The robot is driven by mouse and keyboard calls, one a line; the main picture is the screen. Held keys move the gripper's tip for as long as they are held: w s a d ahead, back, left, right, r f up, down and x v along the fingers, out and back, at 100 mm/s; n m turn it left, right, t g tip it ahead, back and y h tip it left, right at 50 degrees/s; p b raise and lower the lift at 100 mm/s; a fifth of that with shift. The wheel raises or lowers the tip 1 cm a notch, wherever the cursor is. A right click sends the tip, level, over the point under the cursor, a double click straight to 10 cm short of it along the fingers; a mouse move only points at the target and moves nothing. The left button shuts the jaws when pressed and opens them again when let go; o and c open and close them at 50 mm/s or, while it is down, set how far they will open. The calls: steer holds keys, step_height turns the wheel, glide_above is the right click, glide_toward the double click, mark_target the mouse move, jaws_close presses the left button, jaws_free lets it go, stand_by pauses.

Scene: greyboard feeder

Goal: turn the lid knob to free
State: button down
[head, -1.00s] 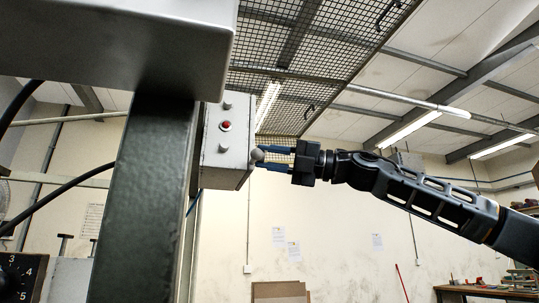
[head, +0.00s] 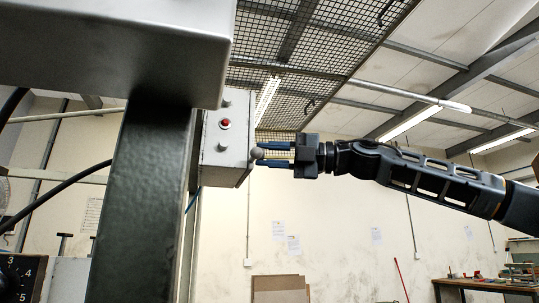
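A small round grey knob (head: 256,154) sticks out from the right side of a light grey box (head: 226,153). My gripper (head: 260,154) is just right of the knob, pointing left. Its two blue fingers are parted, one higher and one lower, with a clear gap between them. The fingertips are level with the knob's right edge; whether they touch it I cannot tell. No lid marking or free position can be made out on the box.
The box front has a red button (head: 225,123) and small grey fittings. A dark steel post (head: 143,200) and a thick grey beam (head: 110,50) stand close on the left. A wire mesh panel (head: 300,60) hangs above. Right of the box, below my arm, is open room.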

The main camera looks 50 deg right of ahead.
steer(key=c, duration=0.9)
jaws_free()
steer(key=shift+o, duration=0.2)
steer(key=b+v, duration=0.2)
steer(key=v, duration=0.5)
steer(key=shift+s+d, duration=0.25)
steer(key=shift+s, duration=0.1)
steer(key=shift+f, duration=0.1)
